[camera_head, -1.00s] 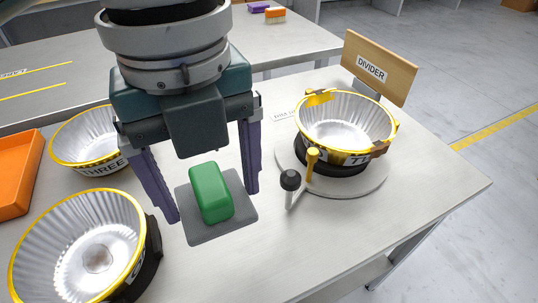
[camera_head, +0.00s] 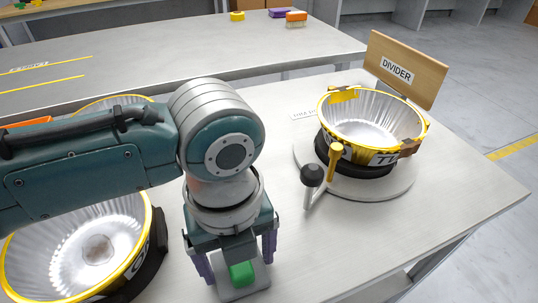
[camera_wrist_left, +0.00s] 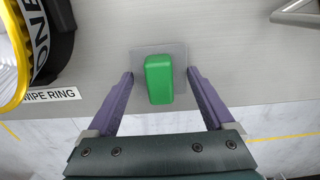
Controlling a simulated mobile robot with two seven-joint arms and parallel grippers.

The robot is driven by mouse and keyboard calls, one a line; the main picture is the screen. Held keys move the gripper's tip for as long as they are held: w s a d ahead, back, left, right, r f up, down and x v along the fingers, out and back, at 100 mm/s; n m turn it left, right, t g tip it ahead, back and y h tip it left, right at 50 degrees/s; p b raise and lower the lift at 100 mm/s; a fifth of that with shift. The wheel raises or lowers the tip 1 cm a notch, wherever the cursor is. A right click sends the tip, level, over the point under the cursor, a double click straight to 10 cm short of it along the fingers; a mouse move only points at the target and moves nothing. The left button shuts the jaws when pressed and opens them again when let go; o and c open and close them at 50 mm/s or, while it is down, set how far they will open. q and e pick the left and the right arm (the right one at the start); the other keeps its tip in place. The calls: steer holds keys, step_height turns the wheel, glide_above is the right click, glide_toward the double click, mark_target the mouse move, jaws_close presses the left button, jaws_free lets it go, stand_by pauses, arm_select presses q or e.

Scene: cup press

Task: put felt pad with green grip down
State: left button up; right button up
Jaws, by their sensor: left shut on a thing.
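The felt pad (camera_head: 262,282) is a flat grey square with a green grip (camera_head: 242,274) on top, low in the head view. In the left wrist view the grey pad (camera_wrist_left: 139,66) and green grip (camera_wrist_left: 158,80) lie between two purple fingers. The tips are close to the pad's edges; the exact contact is hard to see. Whether the pad touches the table is unclear. My right gripper is not in view.
A yellow-rimmed metal bowl (camera_head: 90,245) stands at left, partly behind my arm. Another bowl (camera_head: 375,120) sits on a round base (camera_head: 400,185) with a black-knobbed lever (camera_head: 312,175). A DIVIDER board (camera_head: 410,68) stands behind. The table (camera_head: 440,215) is bare at front right.

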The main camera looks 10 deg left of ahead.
arm_select(q)
steer(key=shift+f, duration=0.1)
steer(key=o, duration=0.9)
